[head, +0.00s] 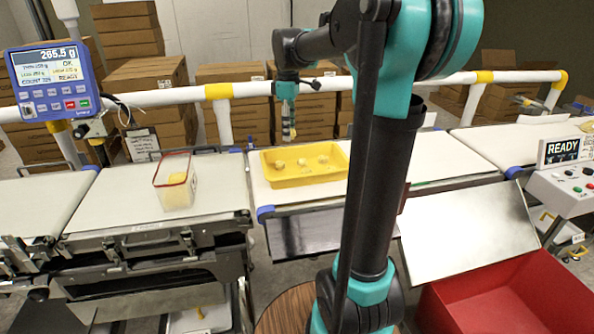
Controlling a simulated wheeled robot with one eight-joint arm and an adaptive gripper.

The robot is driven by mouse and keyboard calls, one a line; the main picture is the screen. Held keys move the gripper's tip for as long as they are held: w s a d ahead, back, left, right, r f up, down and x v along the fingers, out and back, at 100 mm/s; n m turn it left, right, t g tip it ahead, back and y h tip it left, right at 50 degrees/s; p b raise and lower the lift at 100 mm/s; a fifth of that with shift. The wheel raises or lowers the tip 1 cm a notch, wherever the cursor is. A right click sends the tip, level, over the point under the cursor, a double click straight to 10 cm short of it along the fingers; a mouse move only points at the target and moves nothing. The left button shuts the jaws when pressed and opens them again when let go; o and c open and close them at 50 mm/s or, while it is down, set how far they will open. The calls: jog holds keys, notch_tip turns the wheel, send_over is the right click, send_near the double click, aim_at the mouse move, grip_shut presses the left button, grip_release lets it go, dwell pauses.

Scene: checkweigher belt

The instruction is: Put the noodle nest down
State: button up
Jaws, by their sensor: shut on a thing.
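My gripper (288,136) points down just above the back left part of the yellow tray (305,181). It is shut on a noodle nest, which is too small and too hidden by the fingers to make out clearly. The tray lies on the middle belt and holds a few pale noodle nests (303,162), spaced in a row. A clear tub with a red rim (175,184) stands on the left belt, with something yellow inside.
A blue scale display (52,82) reads 265.5 g and OK. A white guard rail (250,90) runs behind the belts, with cardboard boxes beyond. A READY panel (562,151) and a red bin (510,300) are at the right. The belt right of the tray is clear.

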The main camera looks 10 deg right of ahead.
notch_tip(320, 180, down, 15)
jog(key=shift+f, duration=0.15)
dwell(0.4)
jog(key=shift+f, duration=0.2)
jog(key=o, duration=0.9)
jog(key=shift+r, duration=0.15)
notch_tip(320, 180, up, 12)
jog(key=shift+r, duration=0.1)
